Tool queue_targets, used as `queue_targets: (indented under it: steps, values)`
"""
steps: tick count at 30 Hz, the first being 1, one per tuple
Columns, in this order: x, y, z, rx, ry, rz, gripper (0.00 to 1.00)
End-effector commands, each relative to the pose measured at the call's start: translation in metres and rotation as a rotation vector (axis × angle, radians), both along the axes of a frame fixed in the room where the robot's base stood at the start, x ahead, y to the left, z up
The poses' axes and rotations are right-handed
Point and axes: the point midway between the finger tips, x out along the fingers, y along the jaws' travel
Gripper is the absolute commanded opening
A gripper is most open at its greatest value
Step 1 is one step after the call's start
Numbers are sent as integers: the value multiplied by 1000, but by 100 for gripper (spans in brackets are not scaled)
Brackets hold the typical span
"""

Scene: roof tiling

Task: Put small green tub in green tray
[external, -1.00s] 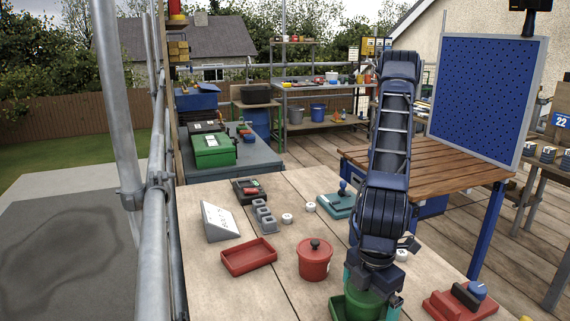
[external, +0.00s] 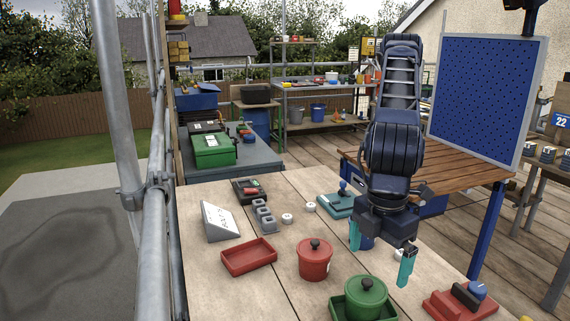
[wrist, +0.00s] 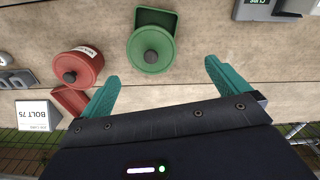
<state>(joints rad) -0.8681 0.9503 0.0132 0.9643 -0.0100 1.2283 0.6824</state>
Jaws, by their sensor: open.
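The small green tub (external: 366,297), with a dark knob on its lid, sits in the green tray (external: 337,308) at the front of the table. In the wrist view the tub (wrist: 150,48) overlaps the near part of the tray (wrist: 156,16), and it looks upright. My gripper (external: 379,262) is open and empty, raised above and behind the tub. Its teal fingers are apart, and it does not touch the tub. The gripper's fingertips also show in the wrist view (wrist: 161,70).
A red tub (external: 315,262) and a red tray (external: 249,257) stand to the left. A red block with a blue knob (external: 462,302) is at the right. A teal device (external: 337,204), small white discs and a sloped label stand (external: 219,222) lie farther back.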

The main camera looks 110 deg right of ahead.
Motion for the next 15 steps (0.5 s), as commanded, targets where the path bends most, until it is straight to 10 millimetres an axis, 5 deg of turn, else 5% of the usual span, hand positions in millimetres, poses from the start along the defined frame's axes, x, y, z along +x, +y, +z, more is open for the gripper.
queue_targets:
  steps: [5,15]
  values:
    - [14,-28,30,13,-12,-11,100]
    - [40,-154,136,47,-54,-36,100]
